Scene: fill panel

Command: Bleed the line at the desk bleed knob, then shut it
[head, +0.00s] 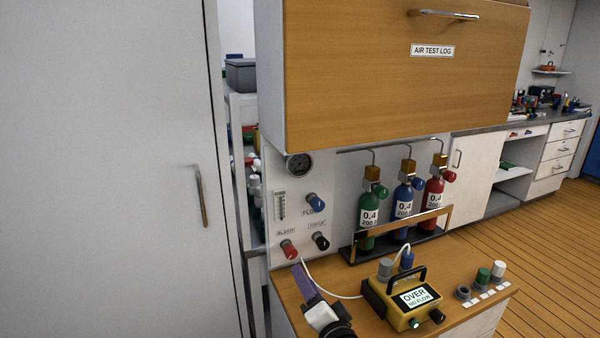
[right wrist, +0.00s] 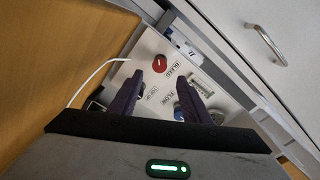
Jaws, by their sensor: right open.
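The red bleed knob (head: 289,249) sits low on the left of the white panel (head: 340,205), above its BLEED label in the right wrist view's turned picture and below it in the head view. In the right wrist view the red knob (right wrist: 159,63) shows just beyond the fingertips. My right gripper (head: 303,281) is in front of and below the knob; its purple fingers (right wrist: 163,80) are open, with nothing between them. The knob appears apart from both fingers. The yellow meter (head: 405,300) on the desk reads OVER, NO FLOW. My left gripper is not in view.
A blue knob (head: 315,201), a black knob (head: 320,240) and a gauge (head: 299,166) are on the same panel. Green, blue and red cylinders (head: 403,200) stand in a rack at right. A white hose (head: 330,290) runs to the meter. A wooden cabinet (head: 390,80) overhangs.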

